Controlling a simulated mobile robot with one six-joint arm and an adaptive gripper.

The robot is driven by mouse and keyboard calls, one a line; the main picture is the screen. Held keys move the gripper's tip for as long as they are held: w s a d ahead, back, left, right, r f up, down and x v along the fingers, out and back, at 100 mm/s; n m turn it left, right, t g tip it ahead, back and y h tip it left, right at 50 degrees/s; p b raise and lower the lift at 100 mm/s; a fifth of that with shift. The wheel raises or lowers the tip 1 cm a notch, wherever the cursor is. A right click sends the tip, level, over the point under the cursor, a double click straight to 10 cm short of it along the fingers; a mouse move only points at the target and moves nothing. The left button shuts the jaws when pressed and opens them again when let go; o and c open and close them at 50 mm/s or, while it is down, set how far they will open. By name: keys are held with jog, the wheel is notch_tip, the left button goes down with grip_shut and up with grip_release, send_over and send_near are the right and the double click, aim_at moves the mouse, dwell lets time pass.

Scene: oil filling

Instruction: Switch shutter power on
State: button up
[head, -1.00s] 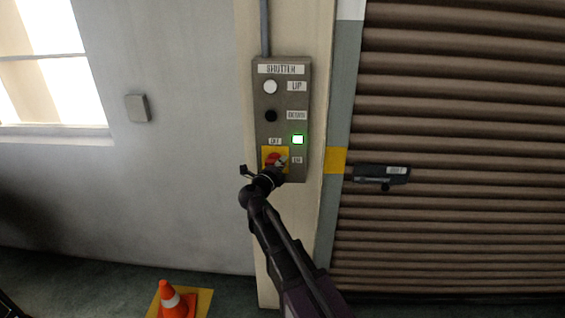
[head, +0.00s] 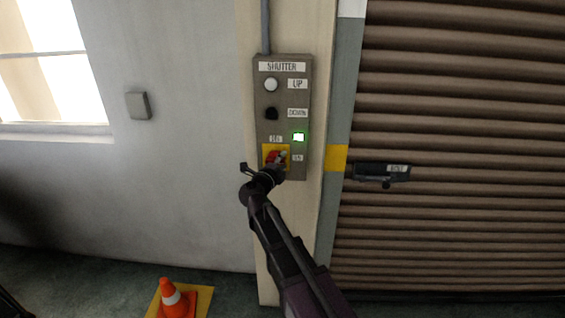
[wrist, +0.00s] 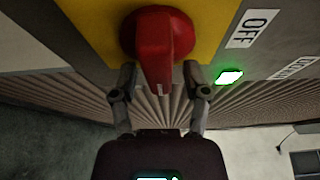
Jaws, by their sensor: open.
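The grey shutter panel (head: 261,125) is on a pillar, with a white UP button (head: 271,84), a black DOWN button (head: 271,113) and a lit green lamp (head: 298,137). Low on it, a red rotary switch (head: 271,157) sits on a yellow plate. In the wrist view the red switch (wrist: 158,40) is close, its handle pointing down in the picture, with an OFF label (wrist: 254,29) to the right. My gripper (wrist: 160,72) is open, one finger each side of the handle, with gaps visible. In the head view my gripper partly hides the switch.
A ribbed brown shutter (head: 460,150) with a dark latch (head: 382,172) is to the right. An orange cone (head: 176,300) stands on the floor at lower left. A small grey box (head: 138,105) is on the wall beside a window.

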jog(key=shift+s, duration=0.1)
jog(key=v, duration=1.1)
jog(key=shift+s+a, duration=0.2)
jog(key=shift+s, duration=0.15)
jog(key=shift+w+r, duration=0.1)
